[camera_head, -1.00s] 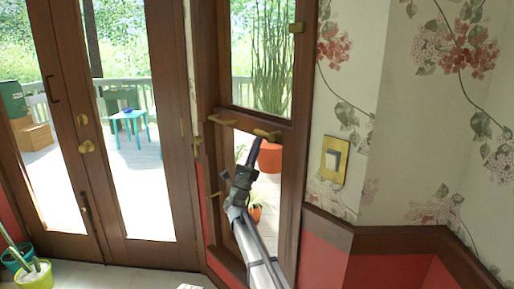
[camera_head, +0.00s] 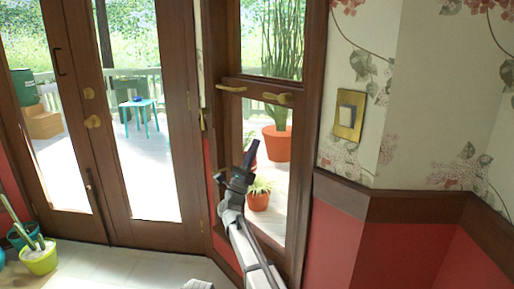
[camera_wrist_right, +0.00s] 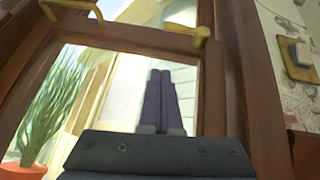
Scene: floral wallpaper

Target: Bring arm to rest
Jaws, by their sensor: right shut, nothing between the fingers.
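My right arm reaches up from the bottom of the head view, in front of a brown-framed window. Its gripper (camera_head: 251,153) is shut and empty, pointing up at the lower pane. In the right wrist view the two dark fingers (camera_wrist_right: 160,100) lie together with nothing between them. A brass window handle (camera_head: 277,98) is above the fingertips, apart from them in the head view. It also shows in the wrist view (camera_wrist_right: 188,30). My left gripper is not in view.
Brown glazed double doors (camera_head: 115,120) stand at the left, with green pots (camera_head: 38,257) on the floor before them. A brass switch plate (camera_head: 349,115) is on the floral wall at the right. Red wainscot (camera_head: 335,245) runs below.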

